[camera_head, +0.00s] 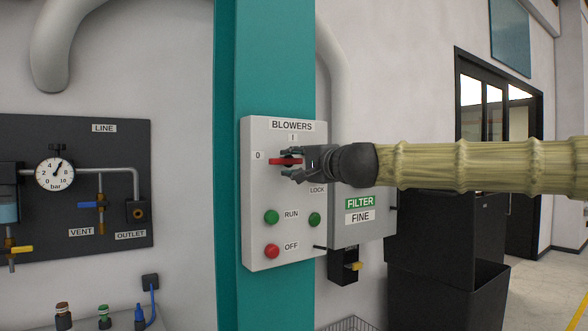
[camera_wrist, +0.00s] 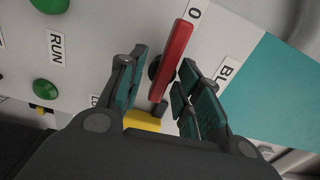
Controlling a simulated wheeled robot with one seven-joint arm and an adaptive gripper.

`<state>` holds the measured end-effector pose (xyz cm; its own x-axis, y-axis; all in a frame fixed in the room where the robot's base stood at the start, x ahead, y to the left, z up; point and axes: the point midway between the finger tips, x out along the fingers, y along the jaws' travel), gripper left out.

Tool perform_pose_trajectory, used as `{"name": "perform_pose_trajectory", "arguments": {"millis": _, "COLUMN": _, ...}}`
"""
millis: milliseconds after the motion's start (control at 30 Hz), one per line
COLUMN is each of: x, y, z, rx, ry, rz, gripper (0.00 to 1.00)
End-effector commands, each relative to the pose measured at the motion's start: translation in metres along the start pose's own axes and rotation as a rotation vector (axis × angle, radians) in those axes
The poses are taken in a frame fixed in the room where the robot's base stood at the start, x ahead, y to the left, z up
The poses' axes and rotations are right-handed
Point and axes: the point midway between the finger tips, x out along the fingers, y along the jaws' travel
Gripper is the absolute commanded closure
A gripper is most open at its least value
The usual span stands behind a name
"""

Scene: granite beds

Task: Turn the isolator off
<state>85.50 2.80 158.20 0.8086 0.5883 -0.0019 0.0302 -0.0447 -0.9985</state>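The isolator's red handle (camera_head: 284,161) is on the light grey BLOWERS box (camera_head: 256,235). It lies level, its left end towards the 0 mark; the I mark is above it. In the wrist view the red handle (camera_wrist: 177,50) also points to the 0 label (camera_wrist: 195,12). My gripper (camera_head: 292,165) reaches in from the right; its two fingers (camera_wrist: 163,70) stand on either side of the handle, spread, with a gap to the left finger. The handle is close to the right finger, and I cannot tell if they touch. The handle's right end is hidden in the head view.
Below the handle are green buttons (camera_head: 271,217) and a red OFF button (camera_head: 272,251). A yellow part (camera_wrist: 143,120) sits near the handle's base in the wrist view. A FILTER box (camera_head: 375,222) adjoins right. A gauge panel (camera_head: 75,210) is at left.

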Motion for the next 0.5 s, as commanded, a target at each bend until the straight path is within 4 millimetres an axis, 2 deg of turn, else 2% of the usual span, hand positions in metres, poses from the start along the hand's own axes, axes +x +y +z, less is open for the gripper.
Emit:
{"name": "perform_pose_trajectory", "arguments": {"millis": 167, "x": -0.004, "y": -0.001, "z": 0.0, "rx": -0.002, "ry": 0.0, "rz": -0.002, "gripper": 0.66}}
{"name": "perform_pose_trajectory", "arguments": {"millis": 500, "x": -0.034, "y": -0.002, "z": -0.001, "rx": -0.003, "ry": 0.001, "rz": -0.003, "gripper": 0.66}}
